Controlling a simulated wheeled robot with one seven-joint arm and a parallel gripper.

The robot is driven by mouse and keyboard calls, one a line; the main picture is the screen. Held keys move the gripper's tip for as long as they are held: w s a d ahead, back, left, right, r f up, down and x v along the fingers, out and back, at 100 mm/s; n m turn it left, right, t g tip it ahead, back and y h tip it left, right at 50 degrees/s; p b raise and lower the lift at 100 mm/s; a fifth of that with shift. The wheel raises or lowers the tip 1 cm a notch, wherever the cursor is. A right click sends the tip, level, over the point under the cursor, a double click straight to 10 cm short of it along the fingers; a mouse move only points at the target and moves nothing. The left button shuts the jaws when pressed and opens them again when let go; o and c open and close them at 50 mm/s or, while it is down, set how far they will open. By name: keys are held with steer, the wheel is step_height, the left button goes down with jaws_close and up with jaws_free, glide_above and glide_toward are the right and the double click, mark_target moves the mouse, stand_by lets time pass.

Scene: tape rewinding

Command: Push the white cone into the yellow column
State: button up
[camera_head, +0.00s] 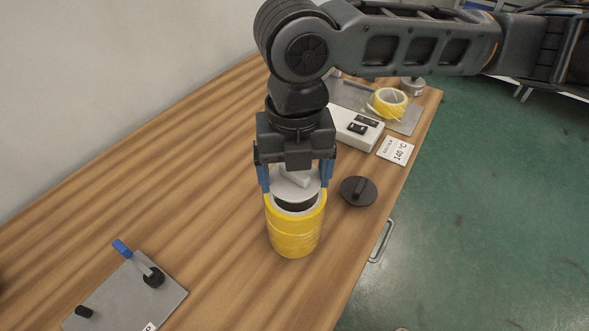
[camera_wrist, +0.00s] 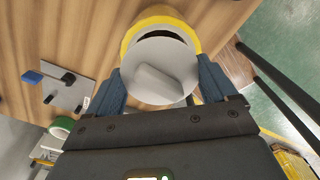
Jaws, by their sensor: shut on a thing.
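The white cone (camera_head: 296,186) shows as a pale round disc with a raised grip bar on top. My gripper (camera_head: 295,188), with blue fingers, is shut on it, one finger on each side of the disc. The yellow column (camera_head: 293,236), a stack of yellow tape rolls, stands upright on the table directly below. The cone is over the column's dark top opening, slightly tilted and off-centre, with a gap showing at the near side. The cone's underside is hidden.
A black disc with a handle (camera_head: 358,191) lies right of the column. Behind are a white box (camera_head: 355,128), a 140 °C card (camera_head: 395,150) and a yellow tape roll (camera_head: 388,102). A grey plate with a blue-handled lever (camera_head: 125,295) lies front left. The table's left-middle is clear.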

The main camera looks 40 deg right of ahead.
mark_target(295, 180)
steer(key=shift+f+b, duration=0.8)
steer(key=shift+f, duration=0.3)
stand_by(0.5)
steer(key=shift+s+f, duration=0.15)
steer(key=shift+f, duration=0.25)
steer(key=o, duration=0.8)
steer(key=shift+f+b, duration=0.1)
steer(key=shift+b, duration=0.25)
steer(key=shift+r+p, duration=1.05)
steer(key=shift+r, duration=0.15)
steer(key=shift+r+p, duration=2)
steer(key=shift+r, duration=0.65)
